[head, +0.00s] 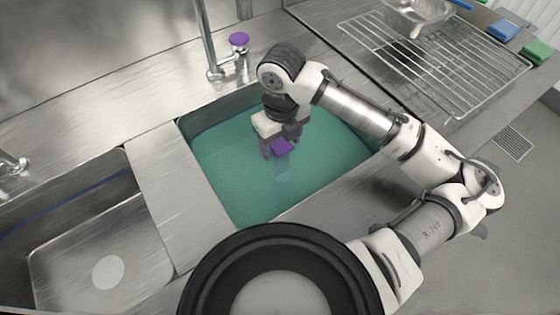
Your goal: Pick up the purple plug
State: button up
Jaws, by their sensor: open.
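A purple block-like piece (282,148), which looks like the purple plug, shows in the teal water of the right sink basin. My gripper (279,147) is open, pointing down over the basin. Its fingers are right at the purple piece, one at its left side and one above or behind it. I cannot tell whether they touch it. Part of the piece is hidden by the gripper.
The steel tap (212,60) rises behind the basin, left of my arm. An empty left basin (75,265) with a pale round drain lies beyond a steel divider (165,185). A wire rack (420,60), a metal pan (415,18) and blue and green blocks are at the upper right.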

jog(key=shift+f, duration=1.35)
jog(key=c, duration=1.3)
grip_shut()
jog(key=shift+r, duration=0.15)
